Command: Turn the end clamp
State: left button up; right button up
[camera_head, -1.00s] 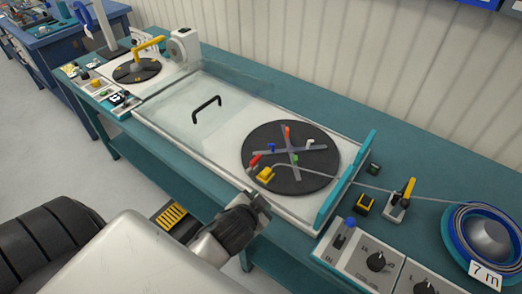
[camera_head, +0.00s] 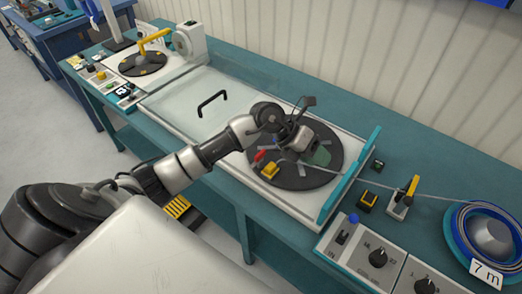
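A dark round turntable disc (camera_head: 268,182) carries a grey cross bar. A yellow block (camera_head: 270,171) and a red piece (camera_head: 259,156) sit at its front left; I cannot tell which part is the end clamp. My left arm reaches in from the left, and my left gripper (camera_head: 312,153) is over the disc's middle and right part. It hides most of the cross bar and the blue, green and white pieces there. Its fingers are not clear enough to show whether they are open or shut. My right gripper is not in view.
A clear cover with a black handle (camera_head: 213,102) lies left of the disc. A teal bar (camera_head: 352,172) stands at its right. Further right are a yellow-handled lever (camera_head: 412,185), a blue cable reel (camera_head: 463,232) and a knob panel (camera_head: 361,262).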

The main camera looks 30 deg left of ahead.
pick_arm(q)
jog(key=w+a+g+y, duration=0.1)
jog(key=a+g+y, duration=0.1)
jog(key=a+y, duration=0.55)
jog(key=n+g+y, duration=0.1)
jog(key=y, duration=0.1)
send_over(260, 153)
notch_tip(260, 153, down, 9)
jog(key=shift+r+p, duration=0.1)
jog(key=shift+p, duration=1.15)
jog(key=shift+f, duration=0.6)
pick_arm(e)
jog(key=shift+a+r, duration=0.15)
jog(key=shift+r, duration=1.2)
pick_arm(q)
grip_shut()
